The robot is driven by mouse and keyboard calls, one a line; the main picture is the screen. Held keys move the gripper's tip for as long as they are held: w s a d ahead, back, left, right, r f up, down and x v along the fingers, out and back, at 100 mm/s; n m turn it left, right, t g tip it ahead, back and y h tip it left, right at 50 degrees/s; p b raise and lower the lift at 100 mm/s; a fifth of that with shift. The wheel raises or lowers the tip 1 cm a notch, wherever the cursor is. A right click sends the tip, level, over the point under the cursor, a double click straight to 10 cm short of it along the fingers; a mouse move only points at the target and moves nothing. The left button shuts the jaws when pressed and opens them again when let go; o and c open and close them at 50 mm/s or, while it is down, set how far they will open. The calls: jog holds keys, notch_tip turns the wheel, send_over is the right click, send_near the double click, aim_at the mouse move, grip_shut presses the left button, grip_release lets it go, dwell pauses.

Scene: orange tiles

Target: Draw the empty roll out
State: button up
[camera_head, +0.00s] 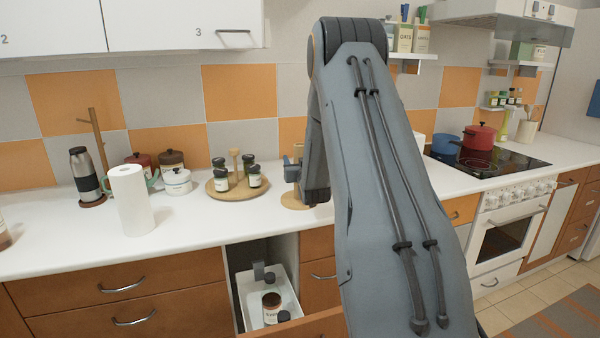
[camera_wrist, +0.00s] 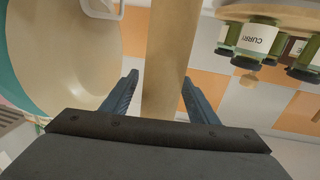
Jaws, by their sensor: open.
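A tan upright column (camera_wrist: 165,45), which looks like the bare cardboard roll, stands between my fingers in the wrist view. In the head view it is mostly hidden behind my gripper (camera_head: 292,170), with its round wooden base (camera_head: 294,201) on the counter below. I cannot tell the roll from its post. In the wrist view my gripper (camera_wrist: 160,95) is open, one finger on each side of the column, with gaps showing. A full white paper roll (camera_head: 132,203) stands on the counter at the left.
A wooden turntable (camera_head: 226,190) with several spice jars is close left of my gripper; a curry jar (camera_wrist: 257,38) shows in the wrist view. A large cream round vessel (camera_wrist: 60,60) is at the other side. An open drawer (camera_head: 243,298) holding jars juts out below the counter.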

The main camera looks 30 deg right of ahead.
jog(key=c, duration=1.1)
